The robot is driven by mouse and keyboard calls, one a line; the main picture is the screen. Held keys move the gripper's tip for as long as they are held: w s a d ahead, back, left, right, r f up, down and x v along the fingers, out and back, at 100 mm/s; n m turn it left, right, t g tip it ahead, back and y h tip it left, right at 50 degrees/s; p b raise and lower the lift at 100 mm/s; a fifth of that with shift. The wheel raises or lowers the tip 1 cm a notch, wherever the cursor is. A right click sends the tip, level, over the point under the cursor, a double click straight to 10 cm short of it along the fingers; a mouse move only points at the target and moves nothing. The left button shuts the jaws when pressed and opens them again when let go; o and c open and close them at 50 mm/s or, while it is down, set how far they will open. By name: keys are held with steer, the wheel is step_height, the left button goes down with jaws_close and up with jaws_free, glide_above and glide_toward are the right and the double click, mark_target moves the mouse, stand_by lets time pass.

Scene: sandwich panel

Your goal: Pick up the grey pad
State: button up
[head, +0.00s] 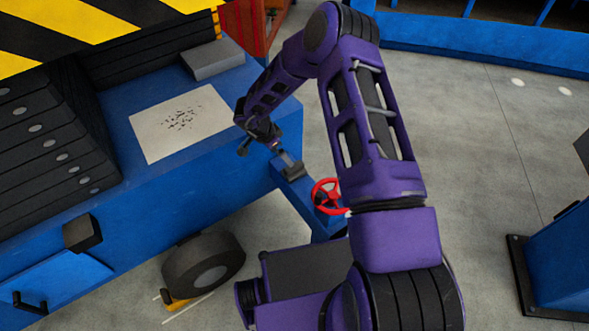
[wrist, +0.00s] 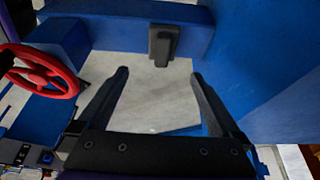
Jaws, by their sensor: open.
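A flat grey block (head: 213,58), which looks like the grey pad, lies on the blue deck behind a speckled white sheet. My gripper (head: 259,150) is at the deck's right edge, in front of and to the right of that block, apart from it. In the wrist view my gripper (wrist: 160,74) is open, with nothing between its fingers. A small dark grey piece (wrist: 163,45) on a blue beam shows just beyond the fingertips. It seems to be the dark piece (head: 291,167) beside my gripper in the head view. I cannot make out the block in the wrist view.
A red handwheel (head: 326,196) stands on the blue bracket and shows at left in the wrist view (wrist: 42,72). The white sheet (head: 180,122) lies flat on the deck (head: 135,185). Black stacked slabs (head: 55,135) rise at left. Open floor lies to the right.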

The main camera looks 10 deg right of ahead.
mark_target(294, 168)
steer(key=b+x, duration=0.1)
steer(key=x, duration=0.6)
steer(key=shift+d+f, duration=0.1)
steer(key=x, duration=0.2)
steer(key=b+x, duration=0.1)
steer(key=x, duration=0.3)
steer(key=shift+w+d+f, duration=0.1)
steer(key=shift+w+d, duration=0.05)
steer(key=shift+w, duration=0.25)
steer(key=c, duration=1.3)
